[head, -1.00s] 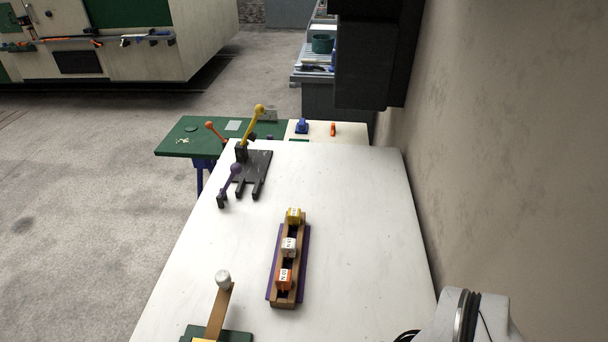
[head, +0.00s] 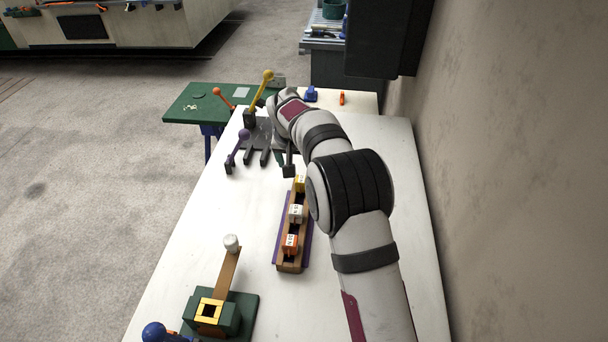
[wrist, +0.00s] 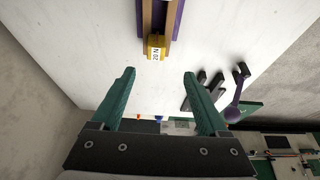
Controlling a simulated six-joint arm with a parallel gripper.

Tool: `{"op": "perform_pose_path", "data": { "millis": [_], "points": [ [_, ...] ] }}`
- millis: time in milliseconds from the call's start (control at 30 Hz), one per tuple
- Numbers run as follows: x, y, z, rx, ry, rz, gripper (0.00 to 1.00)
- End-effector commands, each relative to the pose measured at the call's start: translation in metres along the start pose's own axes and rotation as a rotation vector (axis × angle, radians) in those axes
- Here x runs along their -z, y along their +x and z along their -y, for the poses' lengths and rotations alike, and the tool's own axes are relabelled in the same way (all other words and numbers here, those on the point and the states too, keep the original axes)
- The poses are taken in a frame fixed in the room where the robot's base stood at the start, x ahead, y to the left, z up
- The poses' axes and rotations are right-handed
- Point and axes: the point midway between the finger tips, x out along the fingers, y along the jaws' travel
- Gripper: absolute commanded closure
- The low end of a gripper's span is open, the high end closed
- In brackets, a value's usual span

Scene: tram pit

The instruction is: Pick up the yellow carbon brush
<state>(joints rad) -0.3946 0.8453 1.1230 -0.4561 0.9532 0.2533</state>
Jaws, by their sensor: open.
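The yellow carbon brush (head: 300,183) is a small block with a white label at the far end of a wooden rack (head: 291,265) on the white table. In the wrist view the brush (wrist: 155,48) is labelled "20 N" and sits between the rack's rails, ahead of the fingertips. My gripper (wrist: 160,75) has green fingers spread wide, with nothing between them. In the head view, part of my gripper (head: 289,170) shows near the brush's end of the rack; my arm hides the rest. The brush is apart from both fingers.
A white brush (head: 295,213) and an orange brush (head: 291,244) sit in the same rack. A dark fixture with yellow and purple levers (head: 243,135) stands beyond it. A green fixture (head: 245,310) with a wooden lever stands front left. A wall runs along the right.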

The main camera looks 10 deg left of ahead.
Motion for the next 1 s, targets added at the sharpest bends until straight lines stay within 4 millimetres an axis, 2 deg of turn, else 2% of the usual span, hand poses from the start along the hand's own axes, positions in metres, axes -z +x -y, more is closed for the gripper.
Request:
{"op": "perform_pose_path", "data": {
  "millis": [33, 100, 333, 500, 600, 800, 1000],
  "points": [
    [-0.001, 0.016, -0.001, -0.001, 0.000, 0.003, 0.22],
    [-0.001, 0.034, -0.001, -0.002, 0.001, 0.003, 0.22],
    [-0.001, 0.068, -0.004, -0.001, 0.002, 0.002, 0.22],
    [-0.003, 0.102, -0.008, 0.000, 0.002, 0.002, 0.22],
    [-0.003, 0.111, -0.008, 0.000, 0.003, 0.001, 0.22],
    [-0.003, 0.111, -0.008, 0.000, 0.003, 0.001, 0.22],
    [-0.003, 0.111, -0.008, 0.000, 0.002, 0.001, 0.58]
  ]
}}
